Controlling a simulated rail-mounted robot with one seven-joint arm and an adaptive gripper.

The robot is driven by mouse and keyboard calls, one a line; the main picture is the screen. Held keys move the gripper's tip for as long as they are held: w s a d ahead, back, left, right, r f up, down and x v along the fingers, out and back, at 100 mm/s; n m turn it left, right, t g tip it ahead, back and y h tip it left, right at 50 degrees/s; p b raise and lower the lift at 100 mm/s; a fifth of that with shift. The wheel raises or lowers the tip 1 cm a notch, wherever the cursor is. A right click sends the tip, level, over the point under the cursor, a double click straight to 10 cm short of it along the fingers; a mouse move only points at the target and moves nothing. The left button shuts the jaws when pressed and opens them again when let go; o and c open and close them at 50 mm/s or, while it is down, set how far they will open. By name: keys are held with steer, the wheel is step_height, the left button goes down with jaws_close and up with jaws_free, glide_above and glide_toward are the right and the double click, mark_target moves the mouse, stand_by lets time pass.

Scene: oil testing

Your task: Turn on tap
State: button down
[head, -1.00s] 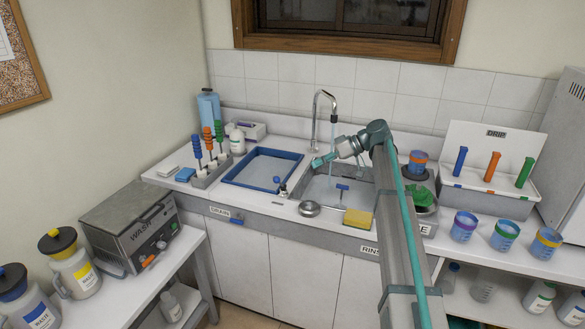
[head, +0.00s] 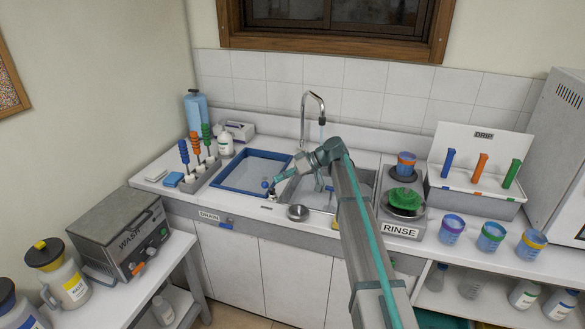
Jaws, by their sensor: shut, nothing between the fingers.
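The chrome tap (head: 303,119) stands behind the grey sink (head: 351,183), its curved spout over the basin. A pale bluish streak below the spout looks like running water. A small black-and-white fitting (head: 271,196) sits on the front edge between the blue-rimmed tray and the sink; I cannot tell if it is the tap's control. My gripper (head: 275,184) is shut and empty, reaching left and down over the divider. Its tip is right by the fitting; whether they touch is too small to tell. My arm hides part of the sink.
The blue-rimmed tray (head: 233,188) is left of the sink, with a bottle brush rack (head: 203,173) beyond it. The rinse stand (head: 404,225), drip rack (head: 478,202) and several cups are at right.

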steer(key=shift+p+x, duration=0.35)
steer(key=shift+x, duration=0.85)
steer(key=shift+f, duration=0.1)
steer(key=b, duration=0.3)
steer(key=s+f+n+t+b, duration=0.1)
steer(key=b, duration=0.2)
steer(key=shift+s+a+h, duration=0.25)
steer(key=shift+h, duration=0.05)
steer(key=shift+r, duration=0.1)
steer(key=shift+w, duration=0.15)
steer(key=shift+w+d+r, duration=0.25)
steer(key=shift+w+r, duration=0.15)
steer(key=shift+w, duration=0.15)
